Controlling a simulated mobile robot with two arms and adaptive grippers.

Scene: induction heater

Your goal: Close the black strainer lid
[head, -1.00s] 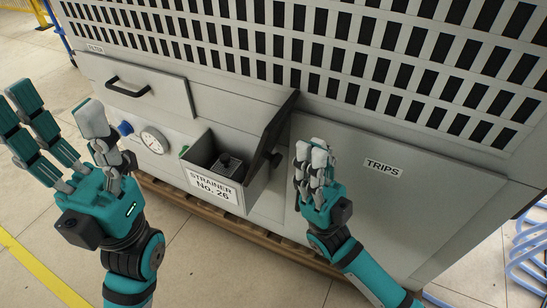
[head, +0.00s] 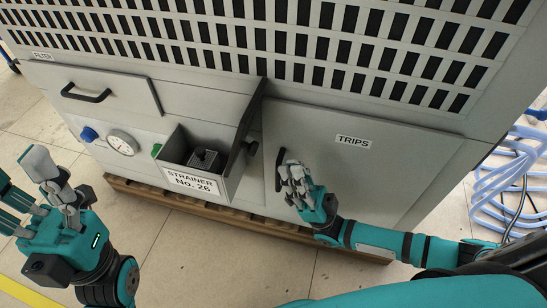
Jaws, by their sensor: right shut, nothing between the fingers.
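The strainer box (head: 222,190), labelled "STRAINER No. 26", sticks out of the machine's front with its top open. A dark block (head: 205,158) sits inside it. My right gripper (head: 292,176) is shut and empty, right of and below that knob, apart from the lid, in front of the TRIPS panel. My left gripper (head: 40,190) is at the lower left with its fingers spread, well away from the box.
The TRIPS panel (head: 390,180) has a dark handle (head: 279,165) close behind my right fingers. A FILTER drawer (head: 130,92), gauge (head: 122,143) and blue knob (head: 89,134) are left of the box. A wooden pallet (head: 150,194) lies underneath. Blue hoses (head: 500,185) lie at the right.

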